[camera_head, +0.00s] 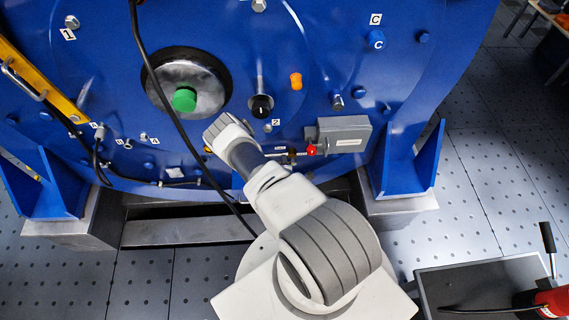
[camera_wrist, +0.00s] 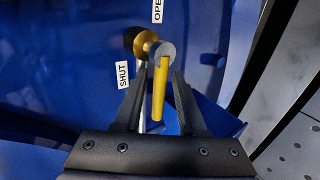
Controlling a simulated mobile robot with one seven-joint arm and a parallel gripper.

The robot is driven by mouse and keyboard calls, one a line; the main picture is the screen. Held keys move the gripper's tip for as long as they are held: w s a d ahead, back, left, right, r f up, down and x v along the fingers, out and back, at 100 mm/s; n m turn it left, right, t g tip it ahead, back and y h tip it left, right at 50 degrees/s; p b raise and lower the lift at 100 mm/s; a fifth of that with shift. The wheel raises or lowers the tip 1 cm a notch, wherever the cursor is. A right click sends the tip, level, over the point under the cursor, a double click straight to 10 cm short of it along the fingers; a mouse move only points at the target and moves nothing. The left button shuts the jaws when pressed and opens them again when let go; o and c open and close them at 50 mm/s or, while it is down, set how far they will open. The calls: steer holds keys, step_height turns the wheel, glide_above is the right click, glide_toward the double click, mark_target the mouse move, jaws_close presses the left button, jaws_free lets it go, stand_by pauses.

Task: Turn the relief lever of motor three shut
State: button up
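In the wrist view a yellow lever (camera_wrist: 159,92) hangs from a round grey pivot (camera_wrist: 165,51) with a brass fitting (camera_wrist: 145,43) behind it. The lever points down the picture, toward my gripper. A SHUT label (camera_wrist: 123,75) is to its left, and an OPEN label (camera_wrist: 157,10) is above the pivot. My gripper (camera_wrist: 160,76) is open, one finger on each side of the lever, with gaps on both sides. In the head view my arm hides the gripper and most of the lever area. I see no number three.
The blue motor housing (camera_head: 330,55) carries a green knob (camera_head: 184,100), a black knob (camera_head: 262,105), an orange cap (camera_head: 296,81) and a grey box (camera_head: 345,133). A red knob (camera_head: 311,150) sits beside the box. A black cable (camera_head: 169,100) hangs across the front.

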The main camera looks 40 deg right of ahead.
steer(key=shift+o, duration=0.2)
steer(key=p+v, duration=0.1)
steer(key=v, duration=1.1)
steer(key=shift+p, duration=0.3)
steer(key=shift+s, duration=0.1)
